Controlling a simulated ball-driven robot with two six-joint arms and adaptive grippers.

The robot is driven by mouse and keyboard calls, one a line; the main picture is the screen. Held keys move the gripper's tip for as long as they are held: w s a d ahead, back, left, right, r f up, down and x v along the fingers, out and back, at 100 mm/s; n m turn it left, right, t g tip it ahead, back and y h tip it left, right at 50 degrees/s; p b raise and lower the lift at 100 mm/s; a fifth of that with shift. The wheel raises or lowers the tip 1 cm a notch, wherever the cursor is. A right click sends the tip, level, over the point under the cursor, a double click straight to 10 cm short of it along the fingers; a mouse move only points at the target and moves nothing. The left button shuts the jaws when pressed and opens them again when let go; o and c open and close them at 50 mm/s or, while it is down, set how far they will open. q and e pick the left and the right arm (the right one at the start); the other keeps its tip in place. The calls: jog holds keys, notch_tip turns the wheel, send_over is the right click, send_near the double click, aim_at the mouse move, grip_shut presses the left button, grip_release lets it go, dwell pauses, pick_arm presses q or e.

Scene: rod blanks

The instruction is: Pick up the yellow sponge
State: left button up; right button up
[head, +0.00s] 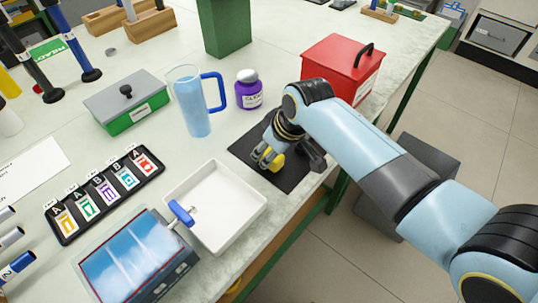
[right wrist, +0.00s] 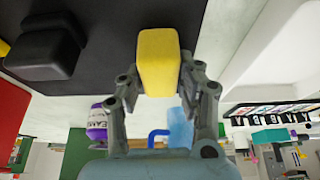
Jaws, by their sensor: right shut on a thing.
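The yellow sponge (right wrist: 158,62) is a small rounded block between the two fingers of my right gripper (right wrist: 160,85) in the right wrist view. The fingers are shut on its two sides. In the head view the sponge (head: 276,160) shows partly behind the fingers of my right gripper (head: 268,158), over the black mat (head: 252,168). I cannot tell whether it touches the mat. My left gripper is not in view.
A dark block (head: 312,155) sits on the mat, right of the gripper. A white tray (head: 240,212), a blue-handled pitcher (head: 192,105), a purple jar (head: 249,92) and a red box (head: 338,68) stand around the mat. The table edge is close by.

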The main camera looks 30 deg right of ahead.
aim_at(267, 150)
jog(key=shift+r, duration=0.15)
jog(key=shift+r, duration=0.25)
jog(key=v, duration=0.4)
jog(key=shift+w, duration=0.2)
jog(key=s+d+r, duration=0.2)
jog(key=s+r, duration=0.4)
jog(key=s, duration=0.4)
jog(key=shift+d+r, duration=0.3)
jog(key=shift+s, duration=0.1)
